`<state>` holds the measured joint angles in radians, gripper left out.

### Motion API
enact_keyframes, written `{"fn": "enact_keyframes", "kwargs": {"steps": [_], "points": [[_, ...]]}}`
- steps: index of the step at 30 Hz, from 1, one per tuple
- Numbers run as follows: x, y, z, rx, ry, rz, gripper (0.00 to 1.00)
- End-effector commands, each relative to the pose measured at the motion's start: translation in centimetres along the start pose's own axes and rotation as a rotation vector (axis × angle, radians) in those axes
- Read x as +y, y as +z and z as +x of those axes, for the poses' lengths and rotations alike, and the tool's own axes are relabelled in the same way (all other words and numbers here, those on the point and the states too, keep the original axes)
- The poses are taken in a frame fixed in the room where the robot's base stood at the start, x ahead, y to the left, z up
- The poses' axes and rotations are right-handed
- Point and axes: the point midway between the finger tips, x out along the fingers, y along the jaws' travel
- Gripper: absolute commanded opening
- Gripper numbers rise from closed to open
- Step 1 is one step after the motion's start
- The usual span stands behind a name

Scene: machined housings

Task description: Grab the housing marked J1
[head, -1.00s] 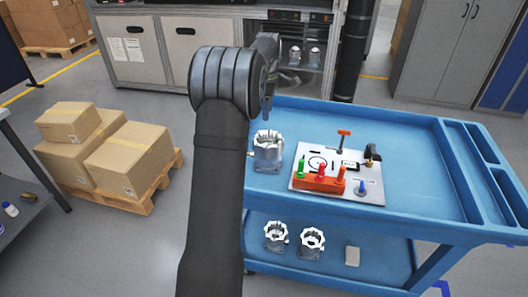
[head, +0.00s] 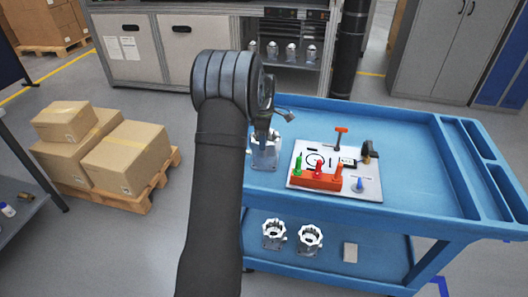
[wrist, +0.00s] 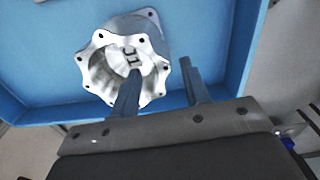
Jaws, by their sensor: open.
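The silvery housing (wrist: 108,60) marked J1 stands in the wrist view with its scalloped rim and round opening facing the camera; the mark is on its inside wall. In the head view the housing (head: 266,155) stands at the left end of the blue cart's top, partly covered by my arm. My gripper (wrist: 163,68) is open and empty in the wrist view. One finger overlaps the housing's opening and the other is outside its right side, so the rim lies between them in the picture. I cannot tell how deep the fingers are or whether they touch.
The cart's raised edge (wrist: 45,112) is close to the housing. A white board (head: 335,185) with coloured parts lies to its right. Two housings (head: 310,238) stand on the lower shelf, and several (head: 291,52) on the back shelf. The cart top's right side is clear.

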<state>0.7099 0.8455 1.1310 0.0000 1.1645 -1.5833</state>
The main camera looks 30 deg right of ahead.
Motion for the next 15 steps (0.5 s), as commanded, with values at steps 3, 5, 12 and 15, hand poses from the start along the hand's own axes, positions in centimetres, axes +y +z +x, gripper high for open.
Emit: {"fn": "enact_keyframes", "kwargs": {"steps": [3, 5, 12, 15], "points": [[-0.1, -0.2, 1.2, 0.000, -0.003, -0.001, 0.42], [-0.1, -0.4, 2.1, 0.000, -0.003, -0.001, 0.42], [-0.1, -0.5, 4.9, -0.001, -0.001, 0.000, 0.42], [-0.1, -0.5, 5.0, -0.001, 0.000, 0.000, 0.42]]}}
